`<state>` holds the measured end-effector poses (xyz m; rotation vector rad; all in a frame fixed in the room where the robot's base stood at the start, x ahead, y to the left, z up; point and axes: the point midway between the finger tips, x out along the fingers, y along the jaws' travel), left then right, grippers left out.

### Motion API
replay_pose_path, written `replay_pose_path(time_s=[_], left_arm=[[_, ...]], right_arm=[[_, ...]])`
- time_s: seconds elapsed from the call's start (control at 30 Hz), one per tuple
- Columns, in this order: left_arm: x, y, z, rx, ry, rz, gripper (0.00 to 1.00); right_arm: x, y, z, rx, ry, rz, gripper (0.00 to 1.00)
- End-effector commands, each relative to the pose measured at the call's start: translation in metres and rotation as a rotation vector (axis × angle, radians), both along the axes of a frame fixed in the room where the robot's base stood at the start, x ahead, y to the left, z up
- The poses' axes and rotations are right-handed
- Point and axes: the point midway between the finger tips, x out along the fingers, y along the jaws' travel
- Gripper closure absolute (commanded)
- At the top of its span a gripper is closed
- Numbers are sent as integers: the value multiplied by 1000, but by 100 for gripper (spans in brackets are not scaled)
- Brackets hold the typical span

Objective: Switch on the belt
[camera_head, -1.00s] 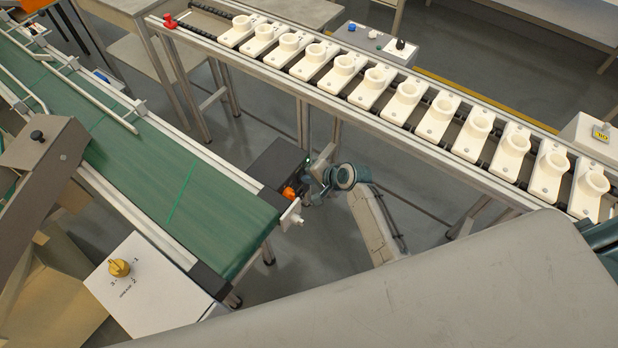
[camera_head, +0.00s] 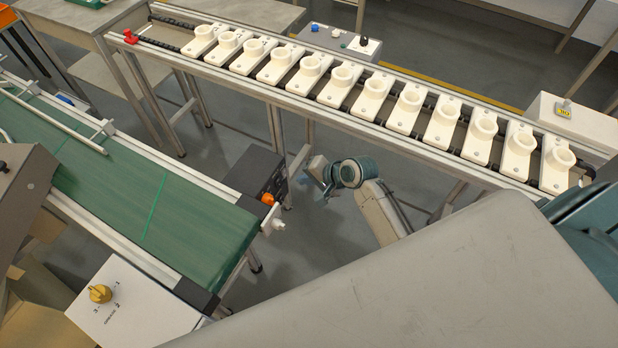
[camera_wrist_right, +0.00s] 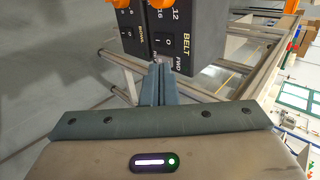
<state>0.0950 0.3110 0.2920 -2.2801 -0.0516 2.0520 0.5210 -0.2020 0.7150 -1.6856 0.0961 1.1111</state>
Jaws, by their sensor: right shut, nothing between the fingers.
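The green belt (camera_head: 150,200) runs across the left of the head view. At its near right end is a dark control box (camera_head: 255,175) with an orange knob (camera_head: 267,199). In the right wrist view the control box (camera_wrist_right: 190,75) carries the label BELT. A black rocker switch (camera_wrist_right: 168,41) marked 0 is beside that label, with another switch (camera_wrist_right: 141,48) to its left. My right gripper (camera_head: 318,178) is shut and empty, a short gap right of the box. Its fingertips (camera_wrist_right: 157,68) appear just below the switches. My left gripper is not in view.
A rail (camera_head: 340,118) with a row of white bulb holders runs behind my right arm. A white panel (camera_head: 135,305) with a yellow selector knob (camera_head: 100,293) stands at the lower left. Open floor lies between the belt and the rail.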

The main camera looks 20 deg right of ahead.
Motion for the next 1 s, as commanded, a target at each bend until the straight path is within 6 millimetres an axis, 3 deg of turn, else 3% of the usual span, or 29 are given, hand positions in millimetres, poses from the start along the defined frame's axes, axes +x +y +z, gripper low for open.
replay_pose_path(time_s=[0.2, 0.53, 1.0], left_arm=[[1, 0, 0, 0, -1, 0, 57], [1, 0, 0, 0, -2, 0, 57], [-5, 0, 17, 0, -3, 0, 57]], right_arm=[[-9, -6, 11, 1, 0, 1, 100], [-10, -7, 11, 2, -1, 1, 100], [-47, -36, -17, 99, -123, 2, 100]])
